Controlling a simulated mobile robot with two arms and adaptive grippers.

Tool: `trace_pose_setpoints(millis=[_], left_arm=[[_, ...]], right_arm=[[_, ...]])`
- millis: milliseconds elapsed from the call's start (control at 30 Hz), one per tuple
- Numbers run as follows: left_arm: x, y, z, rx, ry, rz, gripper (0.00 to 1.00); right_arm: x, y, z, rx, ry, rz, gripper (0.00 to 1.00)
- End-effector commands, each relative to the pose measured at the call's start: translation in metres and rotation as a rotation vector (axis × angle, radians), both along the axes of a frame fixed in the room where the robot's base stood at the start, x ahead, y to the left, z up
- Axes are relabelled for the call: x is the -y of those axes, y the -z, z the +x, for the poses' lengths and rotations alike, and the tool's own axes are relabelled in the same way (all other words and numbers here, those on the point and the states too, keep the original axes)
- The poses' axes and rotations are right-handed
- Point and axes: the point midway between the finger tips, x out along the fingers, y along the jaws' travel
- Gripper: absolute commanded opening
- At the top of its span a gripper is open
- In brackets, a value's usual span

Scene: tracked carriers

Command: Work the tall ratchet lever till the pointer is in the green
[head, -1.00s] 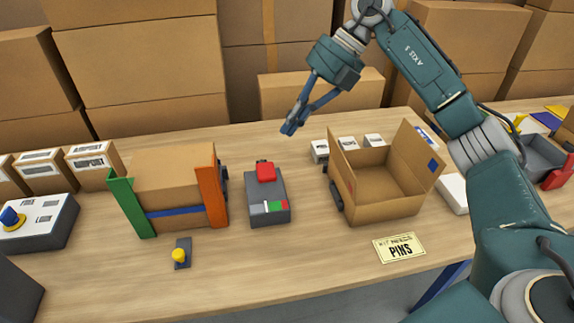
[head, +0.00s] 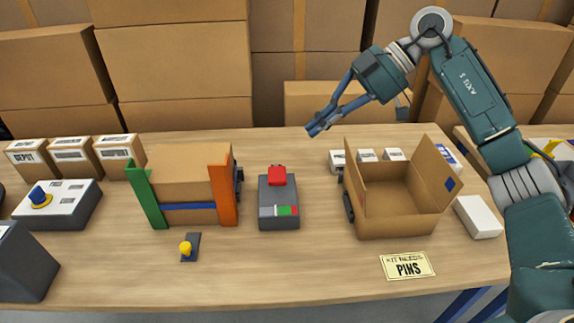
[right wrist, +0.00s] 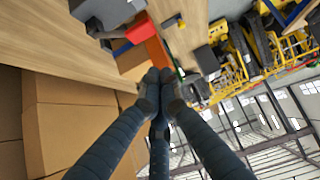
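A dark grey box (head: 279,212) with a red-topped lever (head: 277,176) stands on the bench, centre of the head view. Its front has a small strip with green (head: 285,210) and red parts; the pointer is too small to tell. My right gripper (head: 316,128) is in the air behind and right of the lever, apart from it. Its fingertips meet in the right wrist view (right wrist: 158,76), with nothing seen between them. The red top also shows in the right wrist view (right wrist: 140,29). My left gripper is out of view.
A carton between green and orange uprights (head: 222,185) stands left of the grey box. A yellow-knobbed switch (head: 187,248) is in front. An open carton (head: 398,213) stands to the right, with a PINS card (head: 407,265) before it. The bench front is mostly clear.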

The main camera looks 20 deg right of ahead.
Motion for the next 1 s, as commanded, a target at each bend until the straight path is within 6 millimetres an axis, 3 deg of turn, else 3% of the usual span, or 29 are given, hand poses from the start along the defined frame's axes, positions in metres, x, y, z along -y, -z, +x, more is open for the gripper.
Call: trace_pose_setpoints(millis=[233, 600, 800, 1000], left_arm=[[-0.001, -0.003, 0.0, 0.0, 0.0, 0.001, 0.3], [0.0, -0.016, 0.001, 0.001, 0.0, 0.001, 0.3], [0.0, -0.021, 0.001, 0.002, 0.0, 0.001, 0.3], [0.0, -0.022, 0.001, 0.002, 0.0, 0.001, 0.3]], right_arm=[[-0.016, 0.016, 0.003, -0.003, -0.004, 0.0, 0.0], [-0.069, 0.07, 0.018, -0.003, -0.005, 0.001, 0.0], [-0.068, 0.099, 0.019, -0.001, -0.001, -0.001, 0.0], [-0.068, 0.11, 0.019, 0.001, -0.001, 0.0, 0.0]])
